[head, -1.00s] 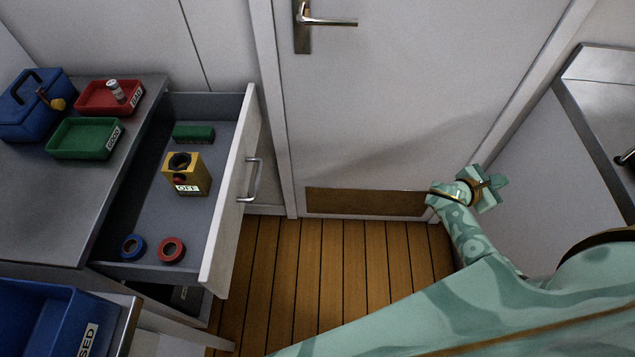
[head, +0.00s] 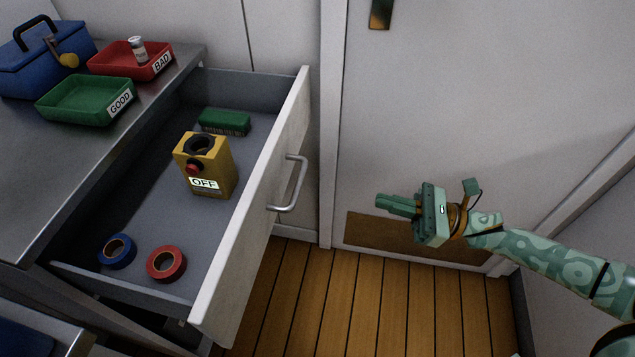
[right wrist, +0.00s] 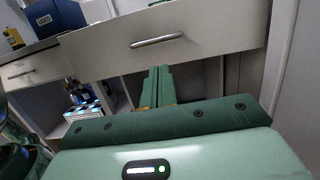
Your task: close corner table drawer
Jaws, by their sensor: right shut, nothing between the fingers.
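The corner table drawer (head: 255,215) is pulled wide open in the head view, with its white front and silver handle (head: 294,184) facing right. Inside lie a yellow box marked OFF (head: 212,172), a green block (head: 224,122), a blue tape roll (head: 117,251) and a red tape roll (head: 166,264). My right gripper (head: 394,205) is shut and empty, to the right of the handle and apart from it, pointing left. In the right wrist view the fingers (right wrist: 158,84) show below the drawer handle (right wrist: 157,40). My left gripper is out of view.
The metal table top (head: 50,190) holds a green GOOD tray (head: 85,100), a red BAD tray (head: 118,62) and a blue toolbox (head: 40,55). A door (head: 450,110) stands behind my right gripper. The wooden floor (head: 370,300) is clear between the drawer and the right wall.

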